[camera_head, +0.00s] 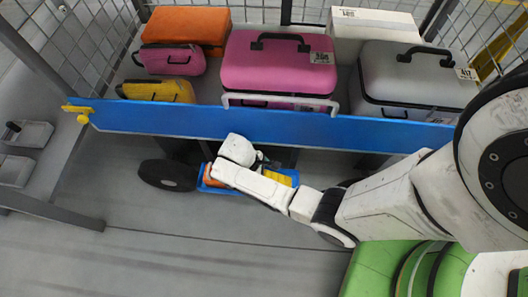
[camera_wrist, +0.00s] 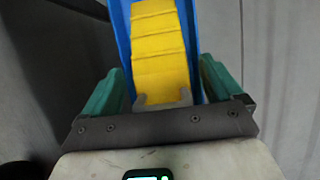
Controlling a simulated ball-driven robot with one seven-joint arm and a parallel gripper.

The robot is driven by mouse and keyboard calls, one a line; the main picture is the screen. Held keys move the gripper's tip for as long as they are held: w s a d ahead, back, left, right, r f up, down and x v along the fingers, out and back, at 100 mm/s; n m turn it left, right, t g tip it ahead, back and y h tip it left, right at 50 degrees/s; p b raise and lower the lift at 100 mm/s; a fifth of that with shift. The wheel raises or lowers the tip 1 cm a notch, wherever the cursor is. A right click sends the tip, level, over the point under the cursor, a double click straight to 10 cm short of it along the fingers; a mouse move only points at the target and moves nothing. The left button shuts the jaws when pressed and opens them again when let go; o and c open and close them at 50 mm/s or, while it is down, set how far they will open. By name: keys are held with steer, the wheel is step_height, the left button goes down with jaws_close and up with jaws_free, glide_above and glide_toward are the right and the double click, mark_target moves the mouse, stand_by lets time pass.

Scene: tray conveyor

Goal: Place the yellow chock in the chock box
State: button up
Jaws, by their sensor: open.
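The yellow chock (camera_head: 279,178) is a ribbed block that lies in the blue chock box (camera_head: 295,178) on the floor under the cart. In the wrist view the chock (camera_wrist: 158,38) runs lengthwise between the blue side walls of the box (camera_wrist: 122,30). My gripper (camera_wrist: 161,75) is open, with its green fingers on either side of the chock's near end. I cannot tell whether they touch it. In the head view my arm covers the middle of the box and the fingers are hard to make out. An orange piece (camera_head: 212,178) shows at the box's left end.
A cart with a blue side board (camera_head: 180,119) stands over the box, with a black wheel (camera_head: 167,175) to its left. Suitcases, including a pink one (camera_head: 270,72), fill the cart's deck. Grey trays (camera_head: 28,134) are at the far left. The floor in front is clear.

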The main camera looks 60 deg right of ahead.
steer(key=p+v, duration=0.3)
steer(key=v, duration=0.4)
steer(key=shift+a+r, duration=0.3)
steer(key=shift+a, duration=0.2)
steer(key=s+a+r+m+t, duration=0.1)
steer(key=s+r+m+t, duration=0.1)
steer(key=s+r, duration=0.3)
steer(key=s+a+r+m+t+y, duration=0.1)
steer(key=s+r, duration=0.4)
steer(key=r, duration=0.6)
steer(key=shift+a+r+m+t+y, duration=0.2)
steer(key=shift+m+t+y, duration=0.1)
steer(key=shift+m+t, duration=0.7)
steer(key=shift+s, duration=0.15)
